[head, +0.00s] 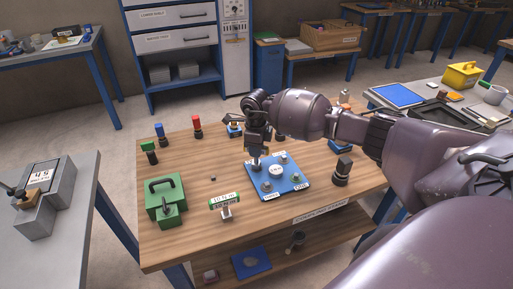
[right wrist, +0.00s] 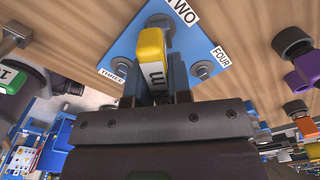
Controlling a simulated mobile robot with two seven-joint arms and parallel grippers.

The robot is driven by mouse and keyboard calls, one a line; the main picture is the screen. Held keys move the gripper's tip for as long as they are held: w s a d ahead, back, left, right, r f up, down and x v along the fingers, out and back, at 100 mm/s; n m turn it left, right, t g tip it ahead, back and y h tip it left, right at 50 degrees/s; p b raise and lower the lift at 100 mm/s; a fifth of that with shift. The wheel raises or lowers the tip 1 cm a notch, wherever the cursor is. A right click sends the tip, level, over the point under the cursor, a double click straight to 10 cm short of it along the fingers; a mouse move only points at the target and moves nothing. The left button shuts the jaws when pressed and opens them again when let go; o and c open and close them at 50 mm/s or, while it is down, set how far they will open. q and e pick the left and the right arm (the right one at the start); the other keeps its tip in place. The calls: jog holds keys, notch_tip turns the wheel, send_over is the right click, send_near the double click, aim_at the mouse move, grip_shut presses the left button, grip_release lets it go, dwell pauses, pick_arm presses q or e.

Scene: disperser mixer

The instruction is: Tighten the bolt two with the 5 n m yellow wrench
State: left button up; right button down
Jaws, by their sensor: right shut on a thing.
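The yellow wrench (right wrist: 152,58) is upright in my right gripper (right wrist: 157,85), its yellow end facing the wrist camera with part of a printed label showing. In the head view my right gripper (head: 258,142) is over the back left corner of the blue plate (head: 283,187). In the right wrist view the bolt beside the TWO label (right wrist: 160,20) is partly hidden behind the wrench. I cannot tell whether the wrench touches it. Bolt three (right wrist: 125,67) and bolt four (right wrist: 202,69) show on either side. My left gripper is out of view.
Red (head: 197,126) and green (head: 149,151) tools stand along the back. A dark upright tool (head: 342,170) stands to the right.

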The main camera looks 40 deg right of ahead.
jog(key=m+p, duration=0.1)
jog(key=m, duration=0.2)
jog(key=shift+m, duration=0.4)
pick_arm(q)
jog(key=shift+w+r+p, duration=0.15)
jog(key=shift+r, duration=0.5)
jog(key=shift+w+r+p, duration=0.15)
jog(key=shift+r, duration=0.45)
pick_arm(e)
jog(key=shift+m, duration=0.4)
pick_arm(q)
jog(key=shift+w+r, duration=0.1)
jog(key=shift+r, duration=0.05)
pick_arm(e)
jog(key=shift+m+p, duration=0.4)
jog(key=shift+m, duration=0.3)
jog(key=shift+s+m+p, duration=0.1)
jog(key=shift+m+p, duration=0.7)
jog(key=shift+m, duration=0.9)
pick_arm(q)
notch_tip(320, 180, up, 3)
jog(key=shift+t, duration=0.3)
pick_arm(e)
jog(key=shift+f+m, duration=0.1)
jog(key=shift+m, duration=0.3)
